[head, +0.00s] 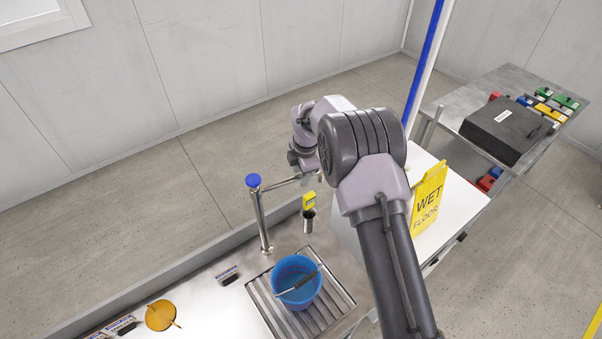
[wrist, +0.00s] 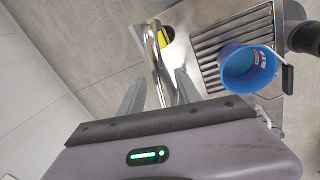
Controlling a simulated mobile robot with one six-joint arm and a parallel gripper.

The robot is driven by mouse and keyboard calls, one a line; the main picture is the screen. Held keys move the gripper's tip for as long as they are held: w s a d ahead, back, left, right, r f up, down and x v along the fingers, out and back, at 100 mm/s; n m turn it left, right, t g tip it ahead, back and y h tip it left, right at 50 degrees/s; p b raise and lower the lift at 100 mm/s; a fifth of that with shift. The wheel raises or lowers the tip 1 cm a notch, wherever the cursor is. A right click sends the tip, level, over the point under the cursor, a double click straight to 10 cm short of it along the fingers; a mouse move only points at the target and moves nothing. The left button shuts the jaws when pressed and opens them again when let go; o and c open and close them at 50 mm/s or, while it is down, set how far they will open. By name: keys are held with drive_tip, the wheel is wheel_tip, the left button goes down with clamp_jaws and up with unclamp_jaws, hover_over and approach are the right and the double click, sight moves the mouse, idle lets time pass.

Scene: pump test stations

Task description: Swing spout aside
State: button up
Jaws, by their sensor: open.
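In the wrist view the curved spout tube (wrist: 155,48) runs between the fingers of my gripper (wrist: 162,78). The fingers are open on either side of it; contact cannot be told. The bucket (wrist: 246,68) is to the right there. My arm hides most of the gripper in the head view.
A yellow wet-floor sign (head: 429,198) stands on a white cabinet right of the bench. An amber round item (head: 161,315) and small labelled blocks (head: 228,275) lie on the bench's left. A side table (head: 455,112) holds a black case (head: 506,130).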

drive_tip(key=s+d+r, duration=0.1)
drive_tip(key=s+r, duration=0.2)
drive_tip(key=r, duration=1.4)
drive_tip(key=shift+d, duration=0.2)
drive_tip(key=s+d+f+m+t+b, duration=0.15)
drive_tip(key=s+d+m+b, duration=0.25)
drive_tip(key=s+m+b, duration=0.5)
drive_tip(key=s+d+f+m+t+b, duration=0.15)
drive_tip(key=s+d+m+b, duration=0.35)
drive_tip(key=s+b, duration=0.55)
drive_tip(key=s+d+f+m+y+b, duration=0.1)
drive_tip(key=s+f+m+b, duration=0.7)
drive_tip(key=s+f+m, duration=0.5)
drive_tip(key=s, duration=0.3)
drive_tip(key=shift+s+d+f+t, duration=0.15)
drive_tip(key=shift+d+t, duration=0.1)
drive_tip(key=shift+t, duration=0.15)
